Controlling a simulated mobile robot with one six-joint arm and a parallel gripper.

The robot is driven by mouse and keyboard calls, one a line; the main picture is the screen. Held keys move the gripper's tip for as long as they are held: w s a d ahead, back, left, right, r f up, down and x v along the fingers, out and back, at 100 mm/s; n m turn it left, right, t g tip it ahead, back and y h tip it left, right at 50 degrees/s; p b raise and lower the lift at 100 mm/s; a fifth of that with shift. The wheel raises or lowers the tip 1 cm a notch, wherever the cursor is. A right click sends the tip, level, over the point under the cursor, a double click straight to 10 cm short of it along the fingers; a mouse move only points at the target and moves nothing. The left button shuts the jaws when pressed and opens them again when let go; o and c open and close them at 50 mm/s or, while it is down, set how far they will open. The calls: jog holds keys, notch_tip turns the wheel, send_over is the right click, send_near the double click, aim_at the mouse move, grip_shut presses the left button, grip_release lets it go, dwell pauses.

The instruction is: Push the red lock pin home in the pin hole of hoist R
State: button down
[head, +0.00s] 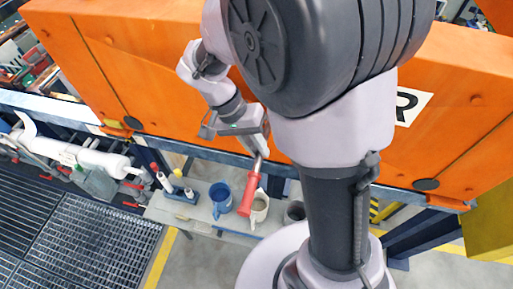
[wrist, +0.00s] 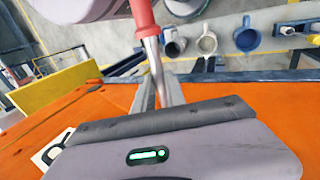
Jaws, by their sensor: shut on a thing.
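My gripper (head: 259,150) is in front of the orange beam (head: 160,70) of hoist R, which has a white plate with a black R (head: 408,105). It is shut on the metal shaft of a red-handled piece (head: 250,195), which I take for the red lock pin. The handle hangs down and away from the jaws in the head view. In the wrist view the red end (wrist: 142,15) is at the top and the shaft runs down between the fingers (wrist: 157,95). I cannot make out the pin hole; my arm hides part of the beam.
Below, a grey bench (head: 165,210) carries a blue mug (head: 220,198), a cream mug (head: 260,207) and a grey cup (head: 294,212). A white cylinder (head: 90,157) lies at the left above dark grating (head: 85,235). A yellow block (head: 490,235) stands at the right.

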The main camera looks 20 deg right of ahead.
jog(key=shift+w+d+r+p, duration=0.1)
jog(key=shift+w+d+p, duration=0.4)
jog(key=shift+w+d, duration=0.7)
jog(key=shift+w+d+f+p, duration=0.1)
jog(key=shift+w+d+p, duration=0.55)
jog(key=shift+w, duration=0.9)
jog(key=shift+w+d+r+p, duration=0.1)
jog(key=shift+w+d+p, duration=0.25)
jog(key=shift+w+d, duration=0.95)
dwell(0.4)
jog(key=c, duration=1.3)
grip_release()
jog(key=shift+w+a, duration=0.15)
jog(key=shift+r, duration=0.1)
jog(key=p+v, duration=0.1)
jog(key=v, duration=1.6)
jog(key=shift+a, duration=0.15)
